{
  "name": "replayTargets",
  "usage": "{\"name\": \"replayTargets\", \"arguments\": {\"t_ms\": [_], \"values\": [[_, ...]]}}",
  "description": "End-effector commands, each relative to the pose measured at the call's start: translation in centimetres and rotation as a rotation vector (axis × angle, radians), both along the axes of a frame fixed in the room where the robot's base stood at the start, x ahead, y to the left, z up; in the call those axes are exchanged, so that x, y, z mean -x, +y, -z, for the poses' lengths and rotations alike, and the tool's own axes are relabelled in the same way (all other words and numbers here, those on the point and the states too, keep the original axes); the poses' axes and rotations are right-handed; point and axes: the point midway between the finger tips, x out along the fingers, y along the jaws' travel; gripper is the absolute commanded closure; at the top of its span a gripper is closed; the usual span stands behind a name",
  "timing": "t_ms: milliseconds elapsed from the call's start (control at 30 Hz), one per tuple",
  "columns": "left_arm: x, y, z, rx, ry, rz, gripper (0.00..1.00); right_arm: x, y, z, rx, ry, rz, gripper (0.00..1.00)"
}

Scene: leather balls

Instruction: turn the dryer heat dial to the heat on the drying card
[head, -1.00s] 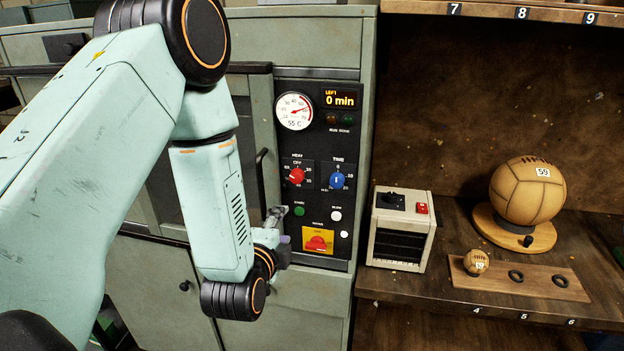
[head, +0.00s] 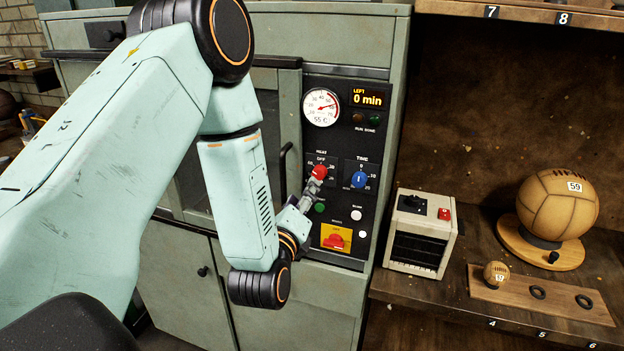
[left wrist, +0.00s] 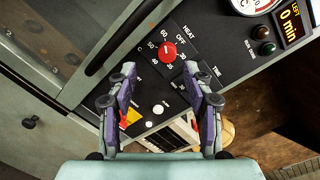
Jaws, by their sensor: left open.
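The red heat dial (head: 319,171) sits on the dryer's black control panel (head: 340,218), left of the blue time dial (head: 359,179). In the left wrist view the heat dial (left wrist: 168,51) lies just beyond the fingertips, roughly between them. My left gripper (head: 313,187) is at the panel, just below the heat dial and partly overlapping it in the head view. Its two purple-grey fingers stand apart with nothing between them in the left wrist view (left wrist: 160,72). I cannot read the dial's pointer surely. No drying card is identifiable. My right gripper is out of view.
A green button (head: 319,207), white buttons and a red knob on a yellow plate (head: 336,237) sit below the dials. A round gauge (head: 321,107) is above. Right of the dryer, a shelf holds a white box (head: 421,235) and a leather ball (head: 557,205).

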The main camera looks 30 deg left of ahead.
Motion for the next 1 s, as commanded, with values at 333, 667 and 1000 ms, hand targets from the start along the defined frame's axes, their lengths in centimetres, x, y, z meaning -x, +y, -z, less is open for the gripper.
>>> {"name": "replayTargets", "arguments": {"t_ms": [333, 667, 1000], "values": [[-4.7, 1.4, -0.2, -0.001, -0.002, 0.002, 0.49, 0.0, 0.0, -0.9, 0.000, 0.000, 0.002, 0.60], [-7.0, 2.0, 0.0, 0.001, -0.001, 0.003, 0.49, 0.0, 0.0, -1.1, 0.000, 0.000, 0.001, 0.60], [-7.0, 2.0, 0.0, 0.001, 0.000, 0.002, 0.57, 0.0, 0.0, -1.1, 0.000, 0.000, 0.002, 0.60]]}}
